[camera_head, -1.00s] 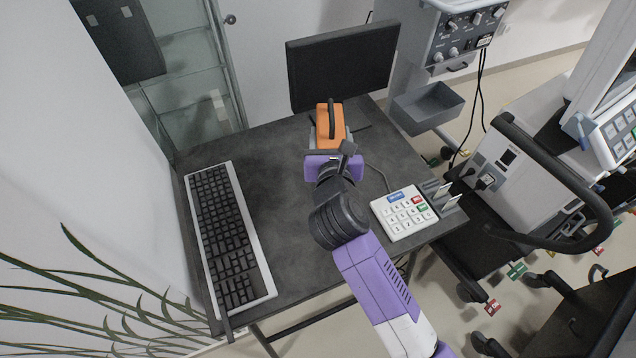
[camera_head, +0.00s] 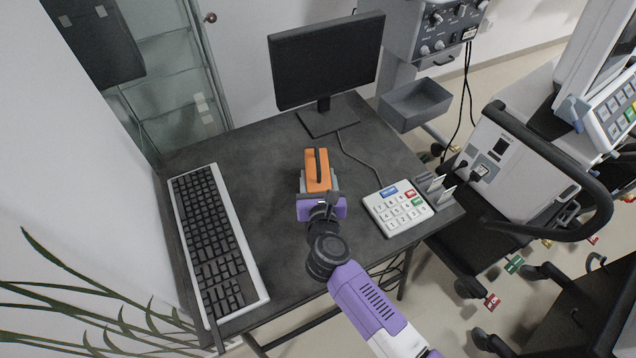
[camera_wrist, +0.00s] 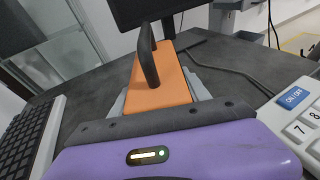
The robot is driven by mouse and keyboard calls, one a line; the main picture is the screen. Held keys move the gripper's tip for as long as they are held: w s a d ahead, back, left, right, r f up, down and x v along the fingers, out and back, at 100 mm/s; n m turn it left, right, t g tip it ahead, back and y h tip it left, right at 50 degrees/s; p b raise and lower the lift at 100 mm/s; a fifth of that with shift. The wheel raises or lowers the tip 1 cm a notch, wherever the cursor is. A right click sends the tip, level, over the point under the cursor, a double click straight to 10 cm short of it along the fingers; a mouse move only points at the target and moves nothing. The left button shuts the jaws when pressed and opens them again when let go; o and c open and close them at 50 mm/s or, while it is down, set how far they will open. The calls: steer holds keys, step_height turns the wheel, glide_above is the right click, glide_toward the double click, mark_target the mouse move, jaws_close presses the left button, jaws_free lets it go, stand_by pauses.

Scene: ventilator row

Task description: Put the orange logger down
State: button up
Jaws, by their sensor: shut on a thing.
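The orange logger (camera_head: 317,166) is an orange block with a dark handle on top. My gripper (camera_head: 318,190) is shut on it, with grey fingers along its two sides. In the wrist view the logger (camera_wrist: 164,84) points away from my purple gripper body, its handle upright. It is over the dark grey table (camera_head: 262,150), between the keyboard and the keypad. I cannot tell whether its underside touches the table top. My gripper body hides its near end.
A white keyboard (camera_head: 214,240) lies to the left and a white number keypad (camera_head: 397,208) to the right. A black monitor (camera_head: 326,60) stands at the back, its cable running toward the keypad. The table top is clear around the logger's left and far sides.

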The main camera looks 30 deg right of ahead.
steer(key=shift+f, duration=0.65)
steer(key=shift+f, duration=0.2)
steer(key=o, duration=1.4)
steer(key=shift+s+r, duration=0.1)
steer(key=shift+r, duration=0.1)
steer(key=v, duration=1.1)
steer(key=shift+s+a, duration=0.2)
steer(key=shift+s, duration=0.15)
